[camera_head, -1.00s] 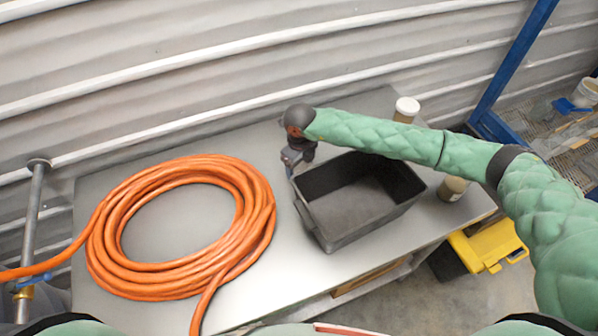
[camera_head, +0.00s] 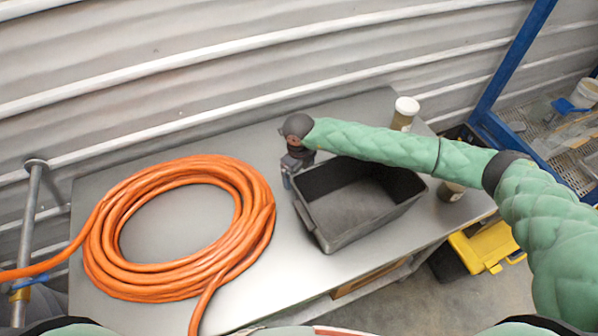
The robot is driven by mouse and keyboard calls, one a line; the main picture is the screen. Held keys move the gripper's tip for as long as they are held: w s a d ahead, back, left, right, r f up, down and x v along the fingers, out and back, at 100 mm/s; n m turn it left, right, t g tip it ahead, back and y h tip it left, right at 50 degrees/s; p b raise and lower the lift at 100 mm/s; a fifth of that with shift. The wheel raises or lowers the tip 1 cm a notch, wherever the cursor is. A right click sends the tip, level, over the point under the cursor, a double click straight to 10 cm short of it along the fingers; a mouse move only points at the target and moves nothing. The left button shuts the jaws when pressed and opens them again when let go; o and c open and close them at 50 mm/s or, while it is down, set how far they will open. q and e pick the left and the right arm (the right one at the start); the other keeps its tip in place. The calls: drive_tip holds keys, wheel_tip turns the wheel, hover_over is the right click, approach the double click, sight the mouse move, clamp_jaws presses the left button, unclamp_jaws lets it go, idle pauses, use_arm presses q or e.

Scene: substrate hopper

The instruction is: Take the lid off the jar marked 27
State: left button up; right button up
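A jar with a white lid (camera_head: 406,106) stands at the back right of the metal table, its lower part partly behind my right arm. A second jar (camera_head: 450,191) stands right of the black bin, and my arm hides its top. No number is readable on either jar. My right arm reaches in from the right over the bin. My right gripper (camera_head: 288,174) points down beside the bin's back left corner, away from both jars. It is small and dark, so I cannot tell its opening. My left gripper is out of view.
The open black bin (camera_head: 322,236) looks empty and stands mid-table. A coiled orange hose (camera_head: 250,235) covers much of the table's left. A yellow and black case (camera_head: 486,247) is on the floor at right. A blue-framed rack (camera_head: 512,62) stands at the far right.

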drive_tip(key=shift+r, duration=0.1)
drive_tip(key=shift+r+p, duration=0.2)
drive_tip(key=shift+p, duration=0.15)
wheel_tip(320, 180, up, 12)
drive_tip(key=shift+p, duration=0.35)
